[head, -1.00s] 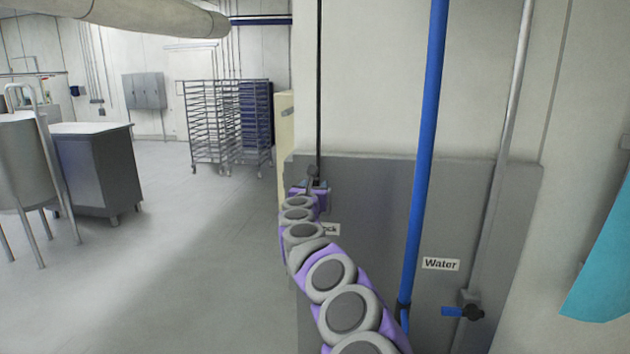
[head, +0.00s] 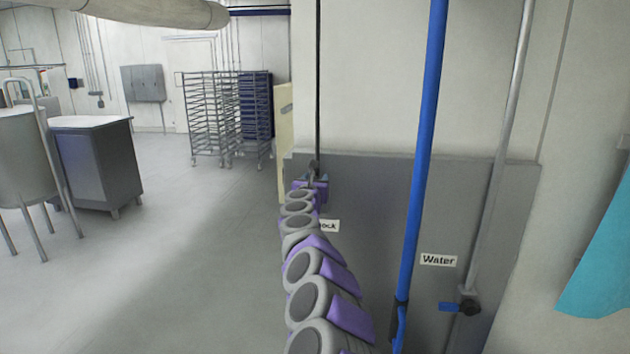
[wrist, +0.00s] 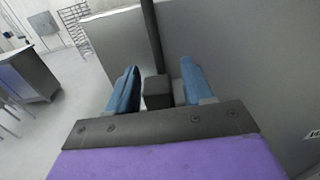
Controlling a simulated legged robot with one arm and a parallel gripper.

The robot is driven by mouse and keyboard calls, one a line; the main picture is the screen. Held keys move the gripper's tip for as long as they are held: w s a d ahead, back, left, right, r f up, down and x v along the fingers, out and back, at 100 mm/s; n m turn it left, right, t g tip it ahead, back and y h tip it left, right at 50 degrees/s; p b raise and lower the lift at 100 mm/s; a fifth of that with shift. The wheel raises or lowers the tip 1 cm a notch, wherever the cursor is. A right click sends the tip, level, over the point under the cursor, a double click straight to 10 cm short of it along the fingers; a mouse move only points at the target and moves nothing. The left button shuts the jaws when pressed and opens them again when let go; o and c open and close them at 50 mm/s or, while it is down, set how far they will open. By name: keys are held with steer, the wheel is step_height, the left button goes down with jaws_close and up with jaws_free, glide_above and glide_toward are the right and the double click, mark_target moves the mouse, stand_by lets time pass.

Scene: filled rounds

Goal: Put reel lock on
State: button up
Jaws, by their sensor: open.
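In the wrist view, my gripper (wrist: 160,86) is open, with one blue finger on each side of a dark block (wrist: 157,92) at the lower end of a dark vertical bar (wrist: 151,35). The block sits between the fingers with gaps on both sides. I cannot tell for sure whether this block is the reel lock. In the head view, my gripper (head: 313,179) is at the far end of my arm, close to the foot of the thin black bar (head: 318,80). A label (head: 329,226) ending in "ock" is on the grey panel, partly hidden by my arm.
The grey wall panel (head: 380,215) is just right of my arm. A blue pipe (head: 422,150), a "Water" label (head: 438,260) and a blue-handled valve (head: 466,307) are further right. Racks (head: 215,115) and a cabinet (head: 97,165) stand left, with open floor between.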

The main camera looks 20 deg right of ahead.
jaws_close()
stand_by(0.4)
